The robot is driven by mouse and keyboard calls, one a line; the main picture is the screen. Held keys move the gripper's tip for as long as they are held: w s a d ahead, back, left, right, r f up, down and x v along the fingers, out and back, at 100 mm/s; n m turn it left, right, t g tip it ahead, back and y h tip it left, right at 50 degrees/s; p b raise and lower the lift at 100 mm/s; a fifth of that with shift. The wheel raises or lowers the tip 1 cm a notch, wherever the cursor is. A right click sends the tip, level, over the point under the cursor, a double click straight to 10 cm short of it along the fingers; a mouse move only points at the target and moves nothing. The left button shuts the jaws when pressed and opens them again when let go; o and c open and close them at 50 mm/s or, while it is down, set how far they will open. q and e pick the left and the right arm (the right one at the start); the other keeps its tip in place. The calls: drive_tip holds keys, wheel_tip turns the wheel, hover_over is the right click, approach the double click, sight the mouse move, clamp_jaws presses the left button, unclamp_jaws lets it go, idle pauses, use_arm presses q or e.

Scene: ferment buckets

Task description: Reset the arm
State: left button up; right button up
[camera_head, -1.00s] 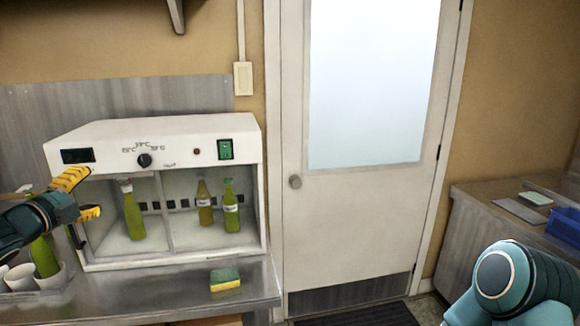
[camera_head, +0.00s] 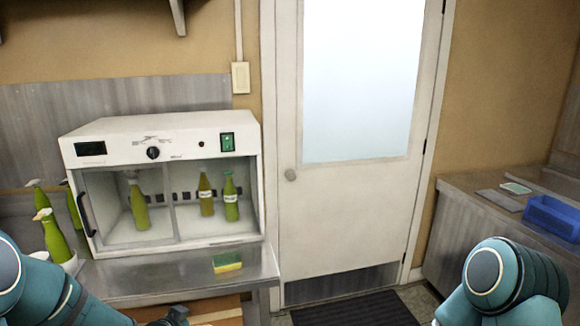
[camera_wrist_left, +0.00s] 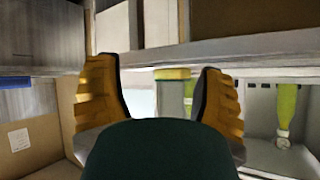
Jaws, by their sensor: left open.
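A white incubator (camera_head: 165,140) with several green-yellow bottles stands on the steel counter (camera_head: 165,275). A sponge (camera_head: 227,262) lies at the counter's front. Spray bottles (camera_head: 52,235) stand left. A blue bin (camera_head: 552,217) sits right, beyond a white door (camera_head: 345,210).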

use_arm(q)
drive_tip(key=s+d+f+n+g, duration=0.2)
drive_tip(key=s+d+f+g, duration=0.1)
drive_tip(key=s+d+f, duration=0.2)
drive_tip(key=s+d+f+n+g, duration=0.2)
drive_tip(key=s+d+f+g, duration=0.1)
drive_tip(key=s, duration=0.7)
drive_tip(key=s+d+f+n+g+h, duration=0.1)
drive_tip(key=s+d+f+n+g, duration=0.1)
drive_tip(key=s+d+f, duration=0.4)
drive_tip(key=shift+s+d+f+n+g, duration=0.35)
drive_tip(key=shift+s+f+n, duration=0.2)
drive_tip(key=shift+s, duration=0.6)
drive_tip(key=shift+c, duration=0.2)
